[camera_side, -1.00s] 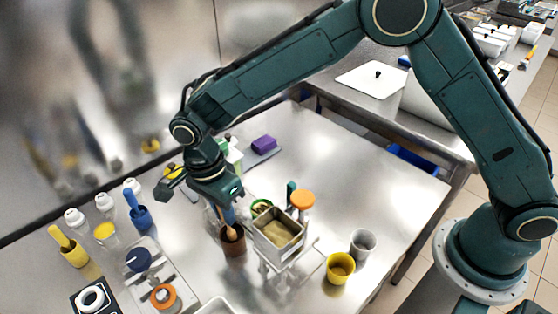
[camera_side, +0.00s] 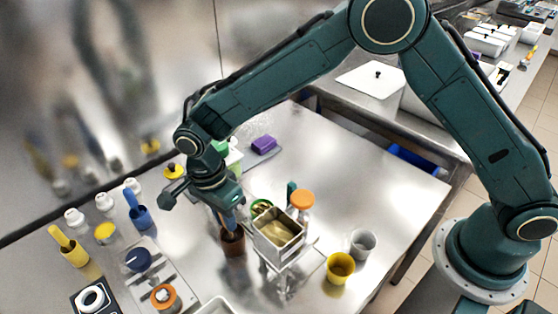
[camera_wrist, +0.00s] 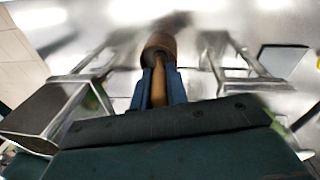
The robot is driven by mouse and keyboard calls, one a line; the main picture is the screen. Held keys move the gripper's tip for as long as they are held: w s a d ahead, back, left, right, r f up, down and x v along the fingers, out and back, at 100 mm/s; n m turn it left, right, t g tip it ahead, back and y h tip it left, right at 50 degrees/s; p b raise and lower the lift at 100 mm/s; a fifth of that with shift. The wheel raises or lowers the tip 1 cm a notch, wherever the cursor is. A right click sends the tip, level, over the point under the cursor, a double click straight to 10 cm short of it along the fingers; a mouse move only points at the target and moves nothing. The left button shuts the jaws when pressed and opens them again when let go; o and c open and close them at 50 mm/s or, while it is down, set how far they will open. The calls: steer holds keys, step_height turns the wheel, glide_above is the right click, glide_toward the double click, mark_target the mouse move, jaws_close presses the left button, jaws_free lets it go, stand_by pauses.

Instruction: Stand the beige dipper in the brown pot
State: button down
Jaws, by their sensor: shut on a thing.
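The brown pot (camera_side: 233,246) stands upright on the steel table, left of a square metal pan. It also shows in the wrist view (camera_wrist: 161,43), straight ahead of my fingers. My gripper (camera_side: 229,224) is right above the pot's mouth, pointing down. In the wrist view, my gripper's blue fingers (camera_wrist: 162,82) are shut on the handle of the beige dipper (camera_wrist: 159,88). The handle runs from between the fingers toward the pot's mouth. The dipper's lower end is hidden in or behind the pot, and the gripper covers most of it in the side view.
The metal pan (camera_side: 279,232) on a wire stand is close to the pot's right. An orange-topped container (camera_side: 302,199), a yellow cup (camera_side: 340,268) and a grey cup (camera_side: 362,243) stand further right. The table's right side is clear.

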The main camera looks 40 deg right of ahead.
stand_by(0.3)
steer(key=c, duration=0.8)
jaws_free()
steer(key=shift+r, duration=0.1)
steer(key=shift+r, duration=3.3)
